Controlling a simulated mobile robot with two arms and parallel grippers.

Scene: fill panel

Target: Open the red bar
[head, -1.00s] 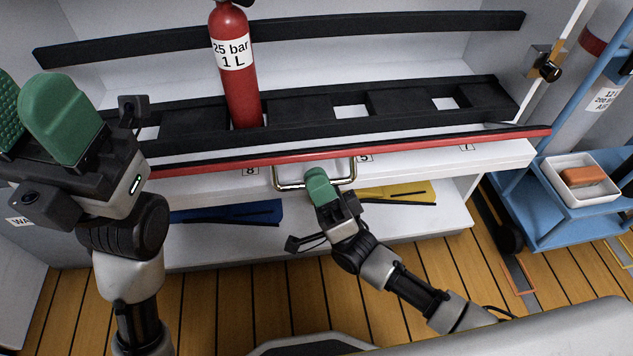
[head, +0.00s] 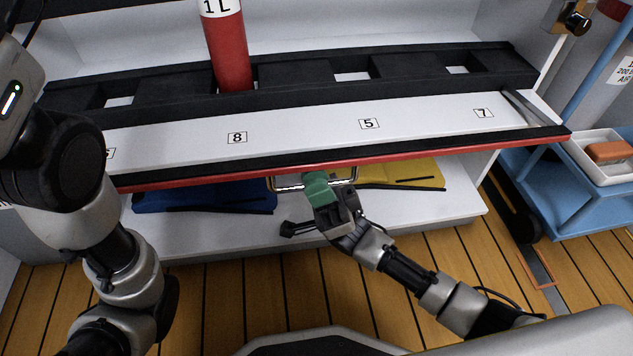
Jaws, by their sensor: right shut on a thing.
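The red bar (head: 430,153) is a long red strip with a black edge along the front of the white shelf. It is swung out and down, so the white shelf top with number labels shows behind it. A metal handle (head: 286,185) hangs at the middle of the bar. My right gripper (head: 318,187) is shut on this handle, with its green fingers just below the bar. Its fingertips partly hide the handle. My left arm (head: 75,190) is at the left edge; its gripper is out of the picture.
A red cylinder (head: 228,55) stands in the black slotted rack (head: 180,88) behind the bar. Blue (head: 205,197) and yellow (head: 410,174) flat items lie on the lower shelf. A blue cart (head: 545,190) with a white tray (head: 600,173) stands at the right.

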